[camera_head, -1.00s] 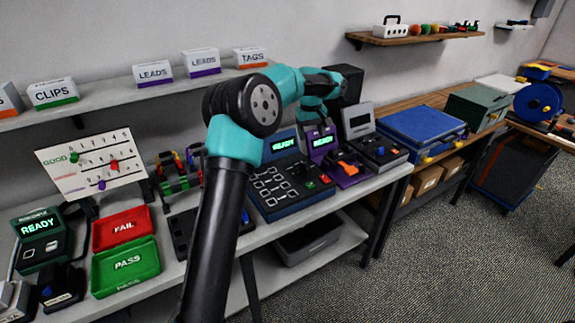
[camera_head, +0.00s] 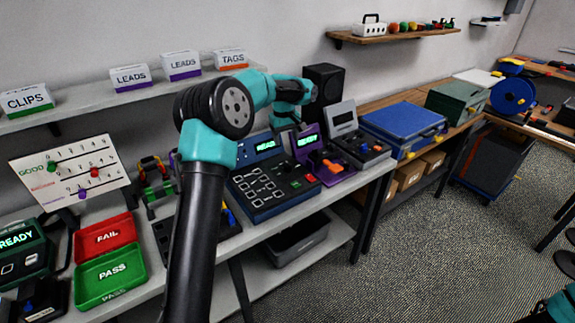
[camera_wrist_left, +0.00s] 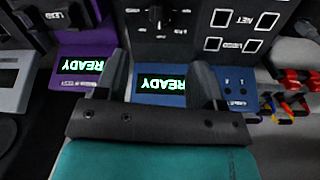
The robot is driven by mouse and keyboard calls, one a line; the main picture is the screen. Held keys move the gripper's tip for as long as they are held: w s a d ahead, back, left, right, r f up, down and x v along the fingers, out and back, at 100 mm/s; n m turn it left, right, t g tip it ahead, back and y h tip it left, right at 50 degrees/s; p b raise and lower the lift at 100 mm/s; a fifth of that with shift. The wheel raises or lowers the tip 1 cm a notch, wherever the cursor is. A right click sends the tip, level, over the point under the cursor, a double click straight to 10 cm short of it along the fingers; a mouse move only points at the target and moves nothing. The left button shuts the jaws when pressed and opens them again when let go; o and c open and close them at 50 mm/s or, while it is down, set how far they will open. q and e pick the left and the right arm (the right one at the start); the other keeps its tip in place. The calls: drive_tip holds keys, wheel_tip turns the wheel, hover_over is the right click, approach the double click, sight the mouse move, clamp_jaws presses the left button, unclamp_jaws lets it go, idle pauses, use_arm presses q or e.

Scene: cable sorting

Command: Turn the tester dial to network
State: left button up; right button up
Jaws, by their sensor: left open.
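The blue tester (camera_head: 265,195) stands on the bench with a keypad, buttons and a lit display reading READY (camera_head: 265,145). Its black dial (camera_wrist_left: 157,14) shows at the top of the left wrist view, with small labels around it that I cannot read surely. That view is upside down to the lettering, and the tester's READY display (camera_wrist_left: 160,84) shows between my fingers. My left gripper (camera_wrist_left: 158,66) is open and empty, apart from the dial. In the head view its wrist hangs over the tester's back right part, and its fingers are mostly hidden.
A purple device (camera_head: 325,172) with an orange part stands close to the tester's right, with a dark grey device (camera_head: 360,150) beyond it. Left are the red FAIL tray (camera_head: 105,236), the green PASS tray (camera_head: 110,273) and a cable rack (camera_head: 157,185). A shelf with labelled boxes runs behind.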

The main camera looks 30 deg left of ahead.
sight(288, 163)
use_arm(q)
drive_tip(key=f, duration=1.2)
drive_tip(key=shift+w+d, duration=0.2)
drive_tip(key=shift+w, duration=0.05)
drive_tip(key=shift+c, duration=0.3)
drive_tip(key=c, duration=0.9)
drive_tip(key=shift+o, duration=0.2)
drive_tip(key=shift+m, duration=0.5)
drive_tip(key=m, duration=0.3)
drive_tip(key=shift+w+m, duration=0.1)
drive_tip(key=shift+m, duration=2.4)
